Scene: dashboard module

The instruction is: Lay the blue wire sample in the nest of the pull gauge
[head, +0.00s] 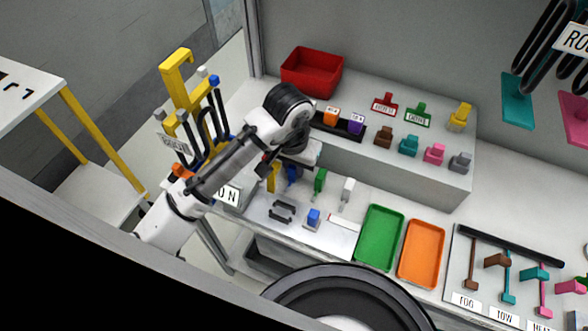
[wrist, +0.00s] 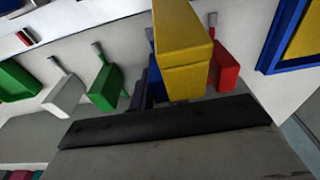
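The blue wire sample (head: 292,174) stands in a row on the white bench, just under my gripper in the head view. In the wrist view only a thin blue strip (wrist: 150,62) shows, mostly hidden behind a large yellow block (wrist: 184,50). Black brackets (head: 281,212) and a small blue block (head: 313,216) stand in front of the row; which part is the pull gauge's nest is unclear.
Green (head: 320,181) and white (head: 347,190) samples stand right of the blue one; a red one (wrist: 225,68) shows in the wrist view. Green (head: 379,238) and orange (head: 421,254) trays lie to the right. A raised shelf (head: 430,178) stands behind.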

